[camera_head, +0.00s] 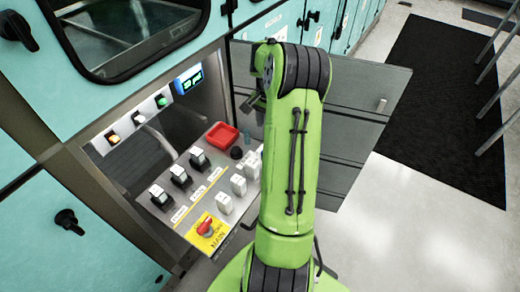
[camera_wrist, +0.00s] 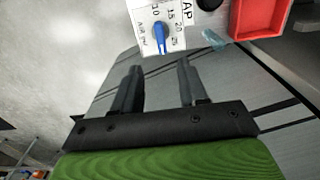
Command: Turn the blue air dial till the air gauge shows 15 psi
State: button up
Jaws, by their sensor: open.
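The blue air dial (camera_wrist: 161,36) shows at the top of the wrist view, on a white plate marked "AIR psi" with numbers such as 10, 15 and 20 around it. Its blue bar stands nearly upright in the picture, slightly tilted; I cannot tell which end points. My gripper (camera_wrist: 159,82) is open and empty, its two dark fingers below the dial in the picture and apart from it. In the head view my green arm hides most of the gripper, and I cannot make out the dial surely. No air gauge reading is legible.
A red tray (camera_head: 221,136) lies on the panel; it also shows beside the dial in the wrist view (camera_wrist: 262,15). The panel carries several black switches, white switches and a red stop button (camera_head: 206,227). A small lit display (camera_head: 188,80) is above. An open grey door (camera_head: 350,100) stands right.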

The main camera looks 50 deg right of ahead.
notch_tip(320, 180, down, 11)
jog(key=b, duration=0.3)
jog(key=shift+f, duration=0.2)
jog(key=shift+c, duration=0.4)
grip_shut()
